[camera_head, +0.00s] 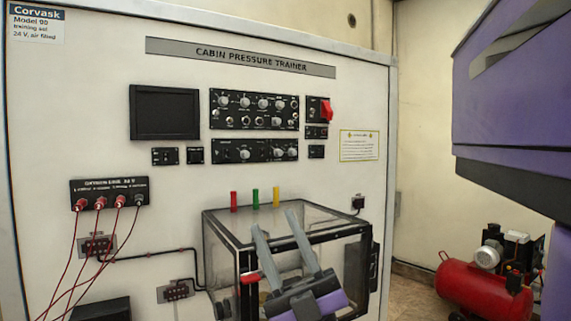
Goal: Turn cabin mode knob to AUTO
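The white trainer panel is titled "CABIN PRESSURE TRAINER" (265,58). An upper black control panel (254,124) carries several round grey knobs and small switches. A lower black control panel (228,157) carries a few more round knobs, one near its middle (244,154) and others at its right. The knob labels are too small to read, so I cannot tell which is the cabin mode knob or where it points. My gripper (277,219) is low in the view, fingers upward and apart. It is open and empty, and shows below the control panels, in front of the clear box.
A clear box (225,250) with dark edges stands below the panels, with red, green and yellow pieces (255,198) above it. Red cables hang from a socket strip (110,186) at left. A dark screen (165,113) is upper left. A red compressor (480,298) stands at right.

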